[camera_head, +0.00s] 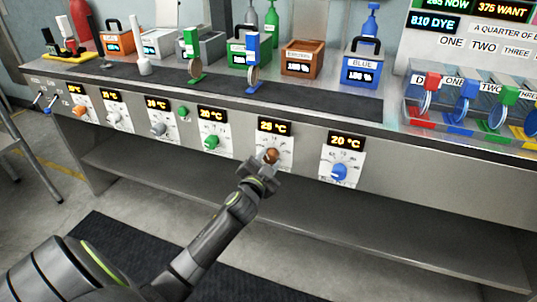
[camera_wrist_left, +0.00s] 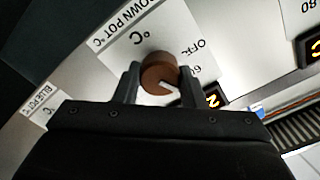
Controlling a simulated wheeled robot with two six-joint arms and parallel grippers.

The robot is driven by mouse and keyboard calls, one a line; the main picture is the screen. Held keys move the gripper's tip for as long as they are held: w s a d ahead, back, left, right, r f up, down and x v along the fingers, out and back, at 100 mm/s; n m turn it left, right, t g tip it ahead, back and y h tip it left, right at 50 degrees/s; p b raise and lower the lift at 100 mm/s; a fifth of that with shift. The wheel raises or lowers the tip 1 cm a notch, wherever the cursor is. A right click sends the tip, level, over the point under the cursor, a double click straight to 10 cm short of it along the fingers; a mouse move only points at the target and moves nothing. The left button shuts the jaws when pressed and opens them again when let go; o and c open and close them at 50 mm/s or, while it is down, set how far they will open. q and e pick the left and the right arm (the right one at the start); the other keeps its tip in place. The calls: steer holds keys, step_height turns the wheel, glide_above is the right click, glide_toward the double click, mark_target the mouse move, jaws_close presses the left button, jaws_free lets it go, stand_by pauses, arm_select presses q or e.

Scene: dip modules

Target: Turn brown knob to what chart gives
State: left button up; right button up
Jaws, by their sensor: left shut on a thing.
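The brown knob (camera_head: 270,156) sits on a white dial plate on the steel counter front, below a display (camera_head: 274,126) that seems to read 25 °C. My left gripper (camera_head: 266,163) is at this knob. In the left wrist view the two fingers (camera_wrist_left: 158,84) stand on either side of the brown knob (camera_wrist_left: 160,70), shut on it. The knob's pale pointer mark shows there, with "OFF" and part of "60" printed beside it. A chart (camera_head: 478,41), partly out of frame at the upper right, reads "A QUARTER OF B" and "ONE TWO THREE". My right gripper is out of view.
A blue knob (camera_head: 339,172) is to the right and a green knob (camera_head: 211,141) to the left, with more knobs farther left. Pots, including a brown pot (camera_head: 302,60) and a blue pot (camera_head: 361,66), stand on the counter. A lower shelf (camera_head: 330,207) runs underneath.

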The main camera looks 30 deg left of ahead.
arm_select(q)
steer(key=shift+r+m+p, duration=0.15)
steer(key=shift+m+p, duration=0.25)
steer(key=shift+m, duration=0.5)
steer(key=shift+m+p, duration=0.7)
steer(key=shift+m, duration=0.9)
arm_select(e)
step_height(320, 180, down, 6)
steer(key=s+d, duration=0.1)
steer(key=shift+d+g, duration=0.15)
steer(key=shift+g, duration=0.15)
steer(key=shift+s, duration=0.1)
arm_select(q)
steer(key=o, duration=1)
